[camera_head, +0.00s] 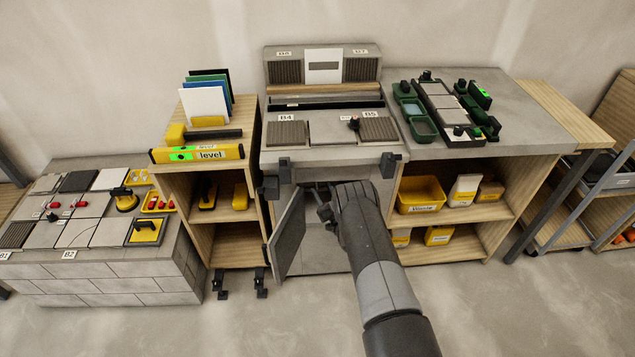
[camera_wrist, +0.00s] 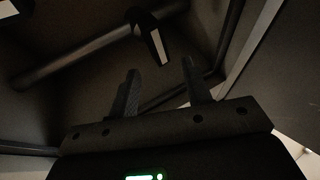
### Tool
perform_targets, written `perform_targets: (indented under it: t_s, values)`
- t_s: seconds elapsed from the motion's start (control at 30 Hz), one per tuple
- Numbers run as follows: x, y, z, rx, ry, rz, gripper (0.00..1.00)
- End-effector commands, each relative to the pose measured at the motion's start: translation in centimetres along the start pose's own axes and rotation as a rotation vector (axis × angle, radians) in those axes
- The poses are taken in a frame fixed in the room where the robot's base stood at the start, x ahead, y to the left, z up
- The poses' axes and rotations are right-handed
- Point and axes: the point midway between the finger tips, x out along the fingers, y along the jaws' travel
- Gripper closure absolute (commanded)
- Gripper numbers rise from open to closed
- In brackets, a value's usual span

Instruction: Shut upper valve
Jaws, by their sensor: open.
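In the wrist view a dark pipe (camera_wrist: 75,57) runs slantwise across a dark cabinet interior. A short lever with a pale stripe (camera_wrist: 154,40) sits on it and looks like a valve handle; I cannot tell whether it is the upper valve. My gripper (camera_wrist: 160,68) is open, its two fingers pointing toward the lever with nothing between them. The lever appears just beyond the fingertips, apart from them. In the head view my gripper (camera_head: 322,204) is at the cabinet opening, beside the open grey door (camera_head: 288,235). My arm hides most of the inside, and no valve shows there.
The open door stands close to the left of my gripper. A second dark pipe (camera_wrist: 180,95) runs behind the fingers in the wrist view. Wooden shelves with yellow bins (camera_head: 420,194) stand to the right, and a shelf with a yellow level (camera_head: 197,153) to the left. The floor in front is mostly clear.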

Motion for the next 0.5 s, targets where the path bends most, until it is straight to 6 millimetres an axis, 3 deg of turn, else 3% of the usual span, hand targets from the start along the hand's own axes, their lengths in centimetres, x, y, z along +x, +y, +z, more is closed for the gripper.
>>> perform_targets:
  t_s: [0.2,0.5]
  values:
    - [-3.6,0.0,0.0,0.001,-0.001,-0.001,0.55]
    - [-4.8,0.0,0.0,0.000,0.001,0.000,0.55]
